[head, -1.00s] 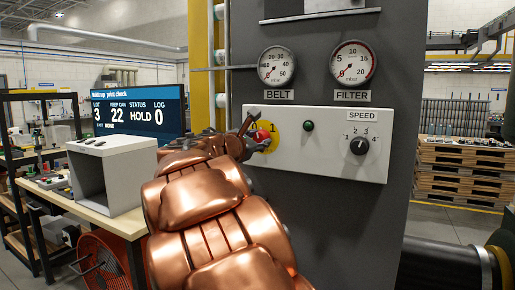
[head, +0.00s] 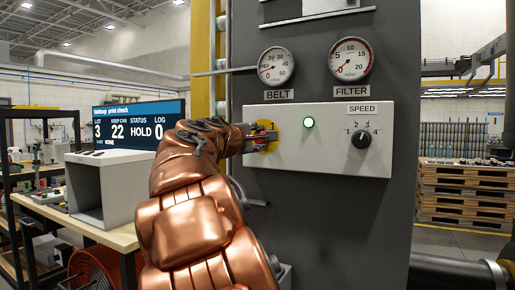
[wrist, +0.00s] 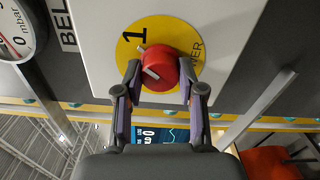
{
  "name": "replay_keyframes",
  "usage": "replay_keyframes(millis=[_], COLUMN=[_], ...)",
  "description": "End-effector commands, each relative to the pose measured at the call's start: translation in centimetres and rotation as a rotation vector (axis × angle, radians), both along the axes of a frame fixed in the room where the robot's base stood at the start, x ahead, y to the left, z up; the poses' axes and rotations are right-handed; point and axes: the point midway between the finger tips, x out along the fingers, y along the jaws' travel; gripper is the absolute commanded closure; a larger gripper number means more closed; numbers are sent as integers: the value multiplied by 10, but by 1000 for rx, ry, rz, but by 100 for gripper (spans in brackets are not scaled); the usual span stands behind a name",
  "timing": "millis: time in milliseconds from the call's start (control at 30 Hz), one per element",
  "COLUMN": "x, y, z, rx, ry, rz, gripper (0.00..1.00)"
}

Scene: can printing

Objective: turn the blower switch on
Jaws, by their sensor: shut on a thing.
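The blower switch is a red rotary knob (wrist: 161,68) with a white mark, on a yellow disc (wrist: 190,38) printed with a "1" and a partly hidden word. My gripper (wrist: 160,80) is shut on the knob, one finger on each side of it. In the head view my gripper (head: 262,138) reaches the panel from the left and hides most of the knob. The yellow disc (head: 268,149) shows a little around the fingers.
The white panel (head: 340,176) also carries a black SPEED knob (head: 361,140). The BELT gauge (head: 276,66) and FILTER gauge (head: 350,60) sit above it. A grey box (head: 103,185) and a display reading HOLD (head: 138,121) stand on a table at left.

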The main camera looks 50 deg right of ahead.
Motion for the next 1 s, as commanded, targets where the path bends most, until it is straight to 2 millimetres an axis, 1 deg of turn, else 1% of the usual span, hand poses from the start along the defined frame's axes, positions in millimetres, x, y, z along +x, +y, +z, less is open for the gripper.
replay_keyframes(millis=[33,333,867,900,1000], x=[0,0,0,0,0], y=[-1,0,0,0,0], z=[-4,-1,0,0,0], rx=[8,41,49,49,48], ry=[-25,-137,-161,-161,-161], rz=[-1,2,1,1,0], gripper=[96,96,96,60,50])
